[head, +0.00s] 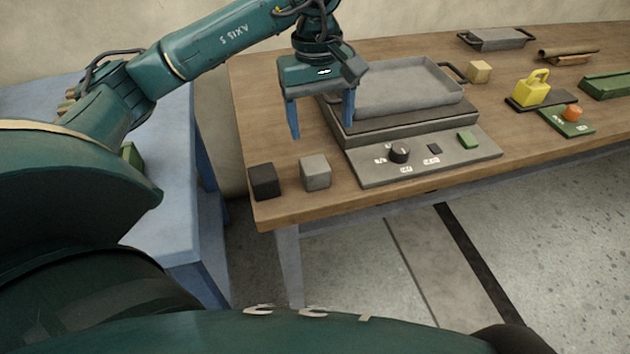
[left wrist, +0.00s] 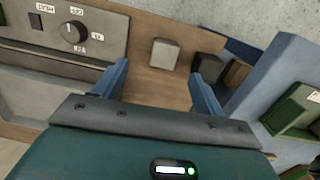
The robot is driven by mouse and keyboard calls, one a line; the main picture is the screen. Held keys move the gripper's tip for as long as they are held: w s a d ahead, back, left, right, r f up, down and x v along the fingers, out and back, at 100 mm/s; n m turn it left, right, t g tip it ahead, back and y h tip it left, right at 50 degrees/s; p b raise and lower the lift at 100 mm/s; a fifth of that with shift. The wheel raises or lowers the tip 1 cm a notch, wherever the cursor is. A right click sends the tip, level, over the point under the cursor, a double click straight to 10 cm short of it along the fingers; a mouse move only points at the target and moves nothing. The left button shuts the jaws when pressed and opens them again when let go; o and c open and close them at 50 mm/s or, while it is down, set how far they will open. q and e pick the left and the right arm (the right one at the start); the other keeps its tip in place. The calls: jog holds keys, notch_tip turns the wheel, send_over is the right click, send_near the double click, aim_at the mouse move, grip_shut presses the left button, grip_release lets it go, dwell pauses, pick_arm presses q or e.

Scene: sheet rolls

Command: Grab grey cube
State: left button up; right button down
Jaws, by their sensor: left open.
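The grey cube (head: 315,172) sits on the wooden table near its front left edge. My left gripper (head: 320,124) is open and empty, above and behind the cube in the head view, with a gap between them. In the left wrist view the grey cube (left wrist: 164,54) lies beyond the two blue fingers (left wrist: 162,80), roughly between their lines. My right gripper is not in view.
A black cube (head: 264,181) stands just left of the grey cube. A scale-like device with a knob (head: 400,152) and a grey tray (head: 400,87) is on the right. A yellow weight (head: 533,90) and a tan cube (head: 479,72) stand farther right. A blue table (head: 185,200) is at left.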

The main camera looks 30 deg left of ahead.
aim_at(315, 164)
pick_arm(q)
jog(key=shift+y, duration=0.4)
jog(key=f, duration=0.2)
jog(key=a+f, duration=0.1)
jog(key=f, duration=0.1)
jog(key=a+f, duration=0.1)
jog(key=f, duration=0.1)
jog(key=shift+w+f+b, duration=0.1)
jog(key=shift+f+b, duration=0.1)
jog(key=shift+b, duration=0.15)
jog(key=shift+s+d+f, duration=0.1)
jog(key=shift+d+f, duration=0.05)
jog(key=shift+f, duration=0.85)
jog(key=shift+s+d+f, duration=0.1)
jog(key=shift+d+f, duration=0.05)
jog(key=shift+f, duration=0.85)
jog(key=shift+d+f, duration=0.15)
jog(key=shift+f, duration=0.85)
jog(key=shift+c, duration=0.2)
jog(key=c, duration=1.1)
